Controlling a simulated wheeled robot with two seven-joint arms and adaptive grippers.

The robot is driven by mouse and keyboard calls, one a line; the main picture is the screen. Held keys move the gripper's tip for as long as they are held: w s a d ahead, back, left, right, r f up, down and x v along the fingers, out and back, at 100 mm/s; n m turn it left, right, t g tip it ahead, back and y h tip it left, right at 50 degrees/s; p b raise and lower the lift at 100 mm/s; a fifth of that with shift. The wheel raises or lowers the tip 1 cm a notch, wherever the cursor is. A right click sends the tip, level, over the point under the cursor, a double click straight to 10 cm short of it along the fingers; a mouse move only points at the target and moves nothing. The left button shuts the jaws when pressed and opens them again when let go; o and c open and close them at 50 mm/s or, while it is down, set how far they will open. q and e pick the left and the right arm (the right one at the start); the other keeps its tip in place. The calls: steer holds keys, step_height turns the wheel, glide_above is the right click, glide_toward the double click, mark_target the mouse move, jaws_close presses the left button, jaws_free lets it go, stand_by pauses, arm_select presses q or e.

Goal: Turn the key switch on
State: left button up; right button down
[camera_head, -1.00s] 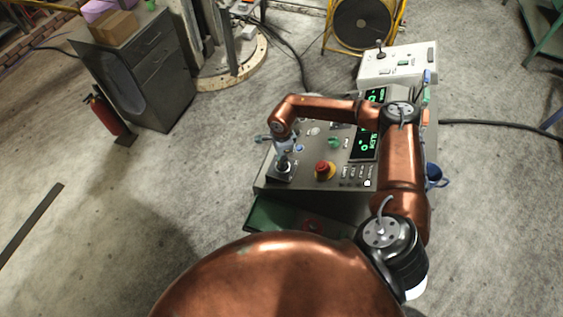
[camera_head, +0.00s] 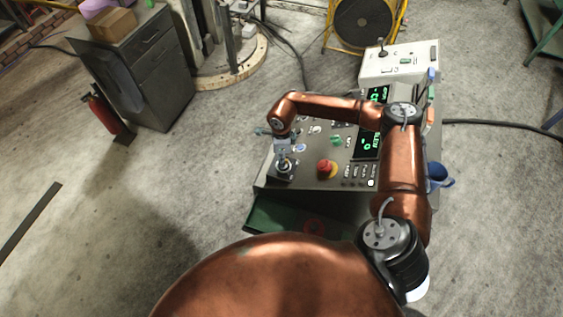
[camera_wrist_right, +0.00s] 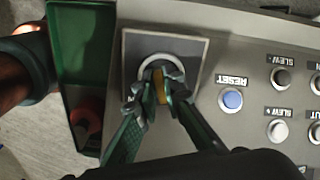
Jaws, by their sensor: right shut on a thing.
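The key switch (camera_wrist_right: 187,62) is a square grey plate with a pale round collar on the console's front left corner. In the head view the key switch (camera_head: 282,172) sits under my right gripper (camera_head: 284,158). In the right wrist view my right gripper (camera_wrist_right: 157,88) is shut on the yellowish key (camera_wrist_right: 160,86), its fingertips at the collar. The key's exact angle is hard to tell behind the fingers. My left gripper is not in view.
The console (camera_head: 305,182) also bears a red emergency button (camera_head: 327,168), a green knob (camera_head: 336,140) and lit displays. A blue RESET button (camera_wrist_right: 231,99) is close beside the key switch plate. A green tray (camera_wrist_right: 84,45) adjoins the front edge. A blue mug (camera_head: 438,177) stands at the right.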

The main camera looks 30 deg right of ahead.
steer(key=shift+w+m+b, duration=0.1)
steer(key=shift+m+b, duration=0.3)
steer(key=shift+m, duration=0.5)
steer(key=m+b, duration=0.1)
steer(key=m, duration=0.2)
steer(key=shift+w+d+m, duration=0.1)
steer(key=shift+m, duration=0.3)
steer(key=m+b, duration=0.1)
steer(key=m, duration=0.3)
steer(key=shift+w+d+b, duration=0.1)
steer(key=shift+d+b, duration=0.05)
steer(key=shift+b, duration=0.25)
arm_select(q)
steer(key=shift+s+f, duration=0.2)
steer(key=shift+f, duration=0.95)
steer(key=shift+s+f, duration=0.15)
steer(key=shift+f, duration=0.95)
arm_select(e)
steer(key=shift+d+r+m, duration=0.1)
steer(key=shift+r+m, duration=0.05)
steer(key=shift+m, duration=1.25)
steer(key=c, duration=2.1)
jaws_free()
steer(key=shift+o, duration=0.3)
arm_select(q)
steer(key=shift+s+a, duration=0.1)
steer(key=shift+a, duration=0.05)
